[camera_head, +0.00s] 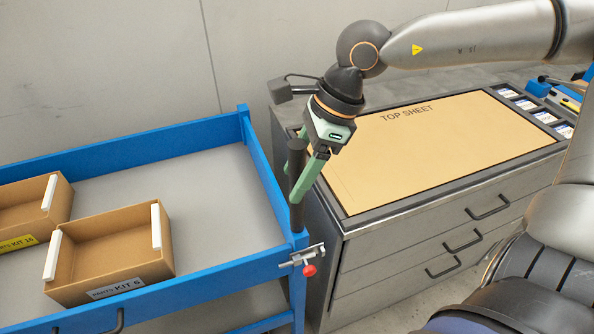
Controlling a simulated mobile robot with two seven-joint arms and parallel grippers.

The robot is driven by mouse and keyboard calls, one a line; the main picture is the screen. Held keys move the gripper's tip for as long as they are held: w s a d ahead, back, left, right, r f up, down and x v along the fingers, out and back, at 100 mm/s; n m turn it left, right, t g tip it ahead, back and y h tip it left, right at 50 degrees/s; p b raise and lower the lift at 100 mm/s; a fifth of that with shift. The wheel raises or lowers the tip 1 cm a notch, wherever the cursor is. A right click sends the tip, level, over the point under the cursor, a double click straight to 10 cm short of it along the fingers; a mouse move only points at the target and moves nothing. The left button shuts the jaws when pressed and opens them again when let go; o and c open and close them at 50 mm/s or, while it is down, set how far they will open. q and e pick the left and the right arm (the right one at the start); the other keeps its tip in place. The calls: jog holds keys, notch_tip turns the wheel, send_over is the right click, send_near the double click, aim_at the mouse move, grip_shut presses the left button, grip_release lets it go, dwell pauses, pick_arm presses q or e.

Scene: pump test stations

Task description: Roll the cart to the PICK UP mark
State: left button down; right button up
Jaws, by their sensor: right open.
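The blue cart (265,183) with a grey deck stands at the left, its right end close to a drawer cabinet. A dark upright handle post (297,215) rises at its near right corner. My right gripper (301,178), with green fingers, points down at this post. Its fingers are open, and the post appears between them; I cannot tell whether they touch it. My left gripper is not in view. No PICK UP mark shows in this view.
Two cardboard boxes, parts kit 16 (58,203) and parts kit 6 (115,285), sit on the cart. A red-knobbed latch (304,263) is at its corner. The grey drawer cabinet (415,255) with the top sheet (420,140) blocks the right. A wall stands behind.

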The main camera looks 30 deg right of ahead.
grip_shut()
dwell(0.5)
dwell(0.9)
